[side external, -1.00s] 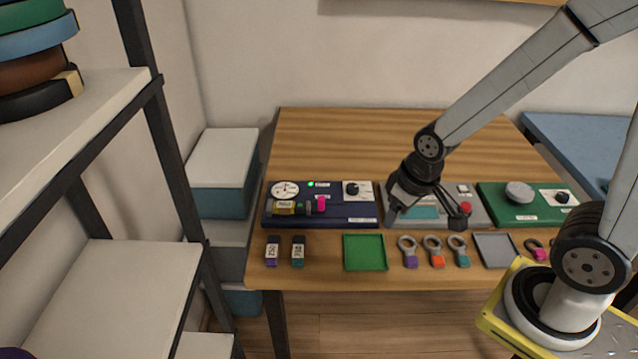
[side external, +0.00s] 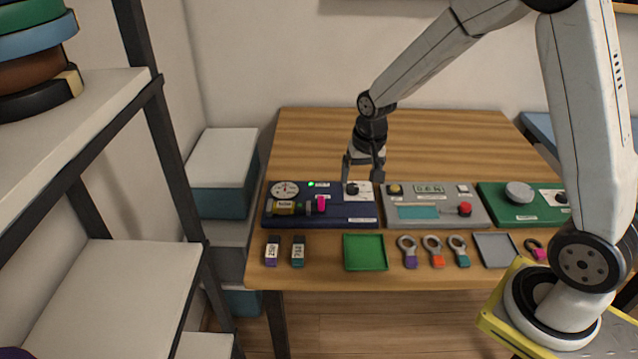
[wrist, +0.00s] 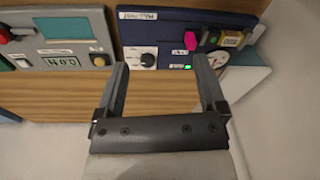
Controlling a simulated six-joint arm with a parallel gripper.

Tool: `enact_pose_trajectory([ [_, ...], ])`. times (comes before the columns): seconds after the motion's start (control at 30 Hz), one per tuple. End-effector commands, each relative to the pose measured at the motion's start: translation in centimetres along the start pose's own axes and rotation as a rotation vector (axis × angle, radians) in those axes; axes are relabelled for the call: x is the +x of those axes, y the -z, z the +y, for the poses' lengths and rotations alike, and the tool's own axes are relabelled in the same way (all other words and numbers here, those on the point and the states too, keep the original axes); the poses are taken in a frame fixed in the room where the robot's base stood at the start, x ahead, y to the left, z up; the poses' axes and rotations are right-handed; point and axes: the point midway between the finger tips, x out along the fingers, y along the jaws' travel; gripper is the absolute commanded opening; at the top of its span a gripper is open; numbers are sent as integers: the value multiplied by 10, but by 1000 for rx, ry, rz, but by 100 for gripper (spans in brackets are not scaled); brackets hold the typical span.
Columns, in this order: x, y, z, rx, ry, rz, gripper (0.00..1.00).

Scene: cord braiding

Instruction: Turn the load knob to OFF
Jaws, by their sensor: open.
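The blue panel (side external: 330,213) lies at the left of the table's row of panels. Its small black knob (side external: 352,189) sits on a white plate at the panel's back right; I take this as the load knob, but its lettering is too small to read. In the wrist view the knob (wrist: 148,60) shows beyond the fingertips, left of the middle of the gap. My gripper (side external: 362,179) points down at the knob, open and empty; its open fingers also show in the wrist view (wrist: 162,70). I see no contact with the knob.
The blue panel also carries a dial gauge (side external: 284,189), a lit green lamp (side external: 311,184) and a magenta part (side external: 321,203). A grey panel (side external: 440,218) with a red button stands just right. A green tray (side external: 365,252) lies in front. The table behind is clear.

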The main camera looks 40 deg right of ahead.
Motion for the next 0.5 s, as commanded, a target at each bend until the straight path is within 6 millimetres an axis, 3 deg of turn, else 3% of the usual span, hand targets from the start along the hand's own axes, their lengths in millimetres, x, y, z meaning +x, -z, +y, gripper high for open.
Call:
enact_pose_trajectory([
  [0.2,26,51,4,223,-26,-32,90],
  [0.5,66,111,21,531,-65,-68,90],
])
